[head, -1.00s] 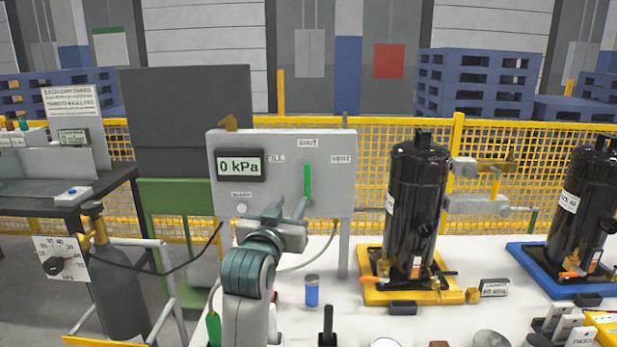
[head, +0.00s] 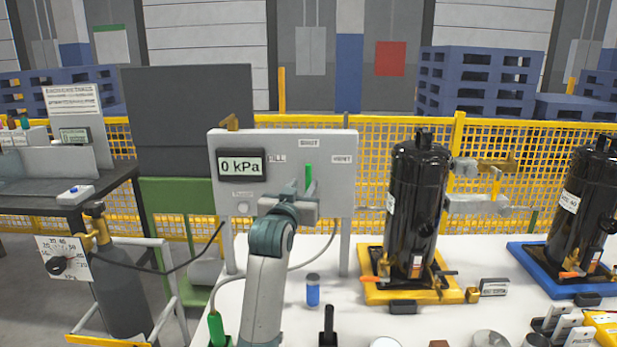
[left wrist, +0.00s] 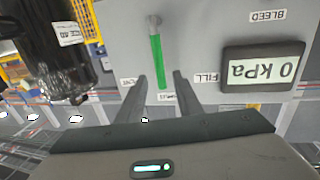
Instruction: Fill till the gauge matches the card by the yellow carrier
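The grey panel (head: 225,185) has a gauge display (head: 241,166) reading 0 kPa; the display also shows upside down in the left wrist view (left wrist: 262,68). Its green lever (head: 308,172) points up toward the SHUT label, between FILL and VENT. In the left wrist view the green lever (left wrist: 156,60) has its free end between my fingertips. My left gripper (head: 302,188) is open, its fingers (left wrist: 160,84) apart on either side of the lever, with no clear contact. The yellow carrier (head: 400,295) holds a black compressor. The small card (head: 494,287) beside it is too small to read. My right gripper is not in view.
A blue carrier (head: 565,285) with another black compressor stands at right. A grey cylinder (head: 120,290) with a dial is at left. A hose curves below the panel.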

